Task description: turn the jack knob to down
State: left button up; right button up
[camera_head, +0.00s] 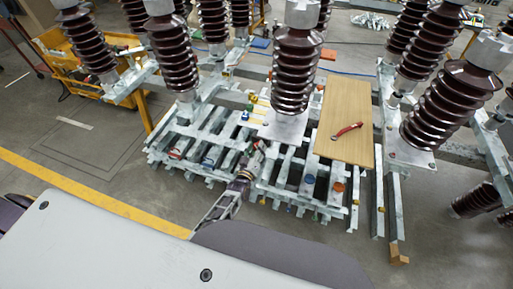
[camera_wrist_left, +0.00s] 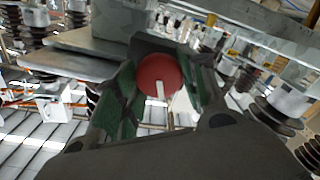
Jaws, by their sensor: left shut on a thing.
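The green-padded fingers are shut on the knob from both sides. In the head view my left gripper (camera_head: 256,152) is at the middle of the grey metal frame (camera_head: 215,140), and the knob cannot be made out there. My right gripper is not in view.
Tall brown ribbed insulators (camera_head: 296,75) stand around the gripper. A wooden board (camera_head: 345,100) with a red-handled tool (camera_head: 347,130) lies to the right. A yellow cart (camera_head: 75,65) stands at the back left. Open floor (camera_head: 60,135) lies to the left.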

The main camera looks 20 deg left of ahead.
pick_arm(q)
jog(key=m, duration=0.4)
jog(key=shift+d+p, duration=0.1)
jog(key=shift+p, duration=0.25)
jog(key=shift+m, duration=0.3)
jog(key=o, duration=1)
jog(key=shift+s, duration=0.15)
jog(key=shift+s, duration=3.6)
jog(key=shift+a+g, duration=0.2)
jog(key=shift+g, duration=0.2)
